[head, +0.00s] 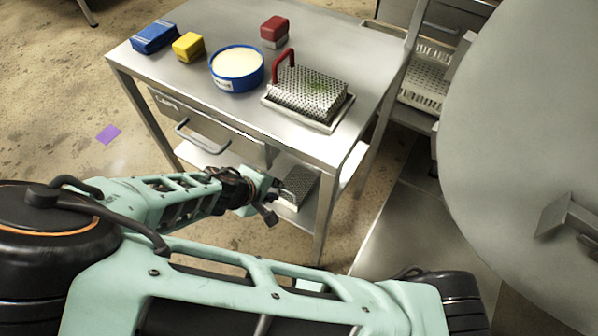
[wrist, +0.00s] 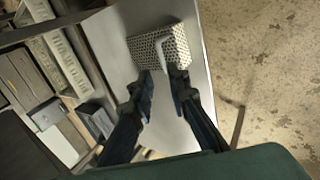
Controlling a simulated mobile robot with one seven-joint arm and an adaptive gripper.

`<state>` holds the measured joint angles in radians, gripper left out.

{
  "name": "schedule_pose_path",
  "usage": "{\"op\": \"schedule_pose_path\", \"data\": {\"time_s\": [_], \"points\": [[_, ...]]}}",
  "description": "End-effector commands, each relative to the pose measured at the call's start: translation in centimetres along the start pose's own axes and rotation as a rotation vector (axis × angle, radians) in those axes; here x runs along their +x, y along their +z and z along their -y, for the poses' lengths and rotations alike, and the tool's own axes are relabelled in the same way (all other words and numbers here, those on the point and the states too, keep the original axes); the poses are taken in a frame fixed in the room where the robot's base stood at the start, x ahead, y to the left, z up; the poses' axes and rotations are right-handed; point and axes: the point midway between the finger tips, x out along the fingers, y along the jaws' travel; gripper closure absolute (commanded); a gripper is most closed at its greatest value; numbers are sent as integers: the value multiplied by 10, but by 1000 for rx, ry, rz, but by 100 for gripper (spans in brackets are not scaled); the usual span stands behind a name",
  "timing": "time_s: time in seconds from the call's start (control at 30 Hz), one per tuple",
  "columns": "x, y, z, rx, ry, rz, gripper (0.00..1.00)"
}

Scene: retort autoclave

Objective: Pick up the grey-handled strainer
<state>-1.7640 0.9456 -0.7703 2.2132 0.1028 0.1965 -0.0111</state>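The grey-handled strainer is a perforated metal box on the lower shelf of the metal table. In the wrist view its perforated body (wrist: 176,45) lies ahead of my fingertips, with the grey handle (wrist: 161,54) towards them. In the head view the strainer (head: 299,181) is partly hidden under the tabletop. My gripper (head: 268,202) is at the shelf's front side. In the wrist view my gripper (wrist: 161,78) is open, with its two fingers apart and nothing held. The handle appears in line with the gap; whether it lies between the tips I cannot tell.
Above, the tabletop (head: 205,70) carries a red-handled strainer (head: 305,92) in a tray, a blue tub (head: 237,69), and blue (head: 154,37), yellow (head: 188,46) and red (head: 274,30) boxes. A drawer (head: 205,128) is near my arm. A large grey round surface (head: 530,120) stands right.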

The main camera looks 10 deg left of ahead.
Motion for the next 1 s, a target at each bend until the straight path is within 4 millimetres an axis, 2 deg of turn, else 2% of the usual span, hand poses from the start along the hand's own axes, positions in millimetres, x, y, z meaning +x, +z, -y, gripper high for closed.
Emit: {"op": "schedule_pose_path", "data": {"time_s": [0.33,0.6,0.9,1.0], "points": [[48,1,2,-18,9,2,85],[65,0,3,-17,7,-1,85],[108,0,5,-16,7,0,85],[111,0,4,-17,7,-2,85]]}}
